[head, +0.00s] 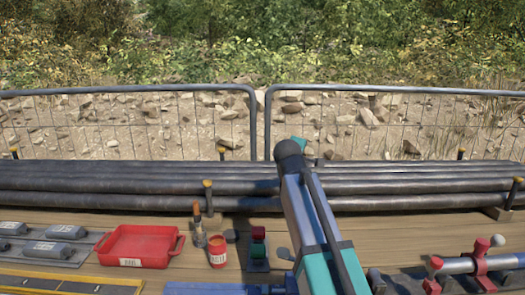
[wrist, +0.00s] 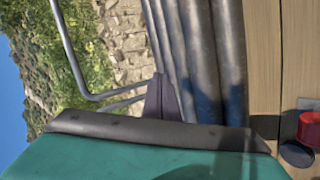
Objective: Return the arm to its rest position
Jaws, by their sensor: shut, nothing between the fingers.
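My arm rises from the bottom centre of the head view, in blue-grey and teal links, to a dark rounded joint. A small teal part of it shows just behind that joint, and the rest beyond is hidden. My gripper (wrist: 162,98) shows in the wrist view as a narrow dark wedge above the dark edge of my teal housing. It is shut and empty, apart from the pipes and the mesh fence behind it. I cannot make out the gripper in the head view.
Black pipes (head: 110,183) lie stacked across the wooden deck (head: 190,262). A mesh fence (head: 130,90) stands behind them. A red tray (head: 140,247), red cup (head: 217,252), brush (head: 198,225) and grey blocks (head: 67,232) lie left of my arm. A pipe with red valves (head: 479,262) lies right.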

